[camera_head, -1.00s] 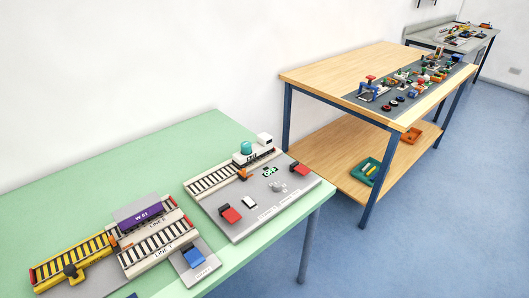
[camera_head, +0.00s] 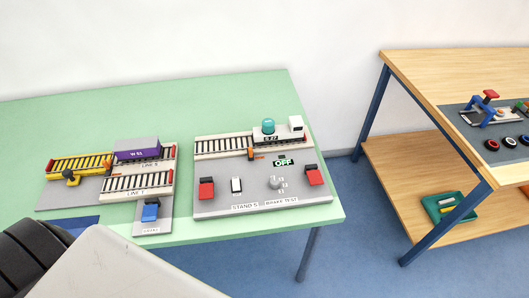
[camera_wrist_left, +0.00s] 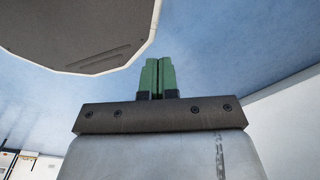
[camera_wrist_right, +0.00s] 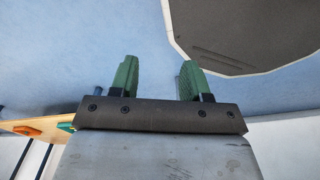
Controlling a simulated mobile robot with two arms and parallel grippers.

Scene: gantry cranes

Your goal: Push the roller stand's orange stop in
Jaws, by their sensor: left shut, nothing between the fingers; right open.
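The grey roller stand board (camera_head: 222,206), labelled as a brake test stand, lies on the green table. A small orange stop (camera_head: 251,154) stands at the front edge of its track, below the locomotive with the teal dome (camera_head: 268,126). Whether the stop is in or out is too small to tell. My left gripper (camera_wrist_left: 158,78) is shut and empty in the left wrist view, over the blue floor. My right gripper (camera_wrist_right: 160,80) is open and empty in the right wrist view, also over the floor. Neither gripper shows in the head view, and both are away from the stand.
A track board with a purple wagon (camera_head: 137,149) lies left. A wooden table (camera_head: 450,75) stands right.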

